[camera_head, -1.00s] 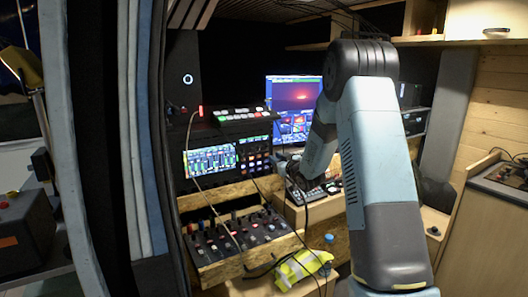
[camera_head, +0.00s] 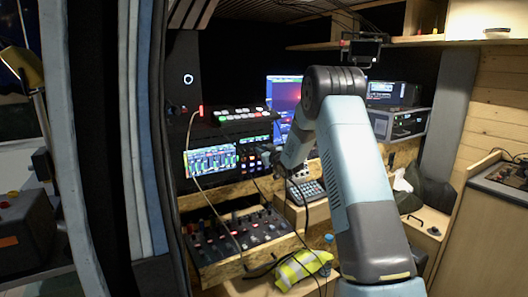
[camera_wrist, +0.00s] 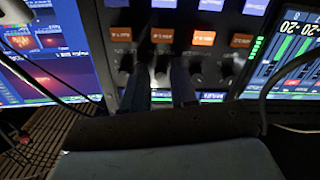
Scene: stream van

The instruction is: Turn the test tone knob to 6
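A dark panel with a row of black knobs sits between two lit screens; in the wrist view the knob in front of my gripper (camera_wrist: 160,72) is a small dark one (camera_wrist: 161,68). Orange and white labels stand beside the knobs, but I cannot read which is the test tone knob or its setting. My two dark fingers point at the panel, apart, with that knob in line with the gap; I cannot tell whether they touch it. In the head view the knob panel (camera_head: 257,153) is small, and my gripper (camera_head: 274,160) is just to its right, its tips unclear.
A meter screen (camera_head: 211,160) is left of the knobs and a blue monitor (camera_head: 283,95) behind. A fader mixer (camera_head: 240,235) and a keypad (camera_head: 307,191) lie below. A thin cable (camera_wrist: 265,90) crosses the wrist view close to the panel.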

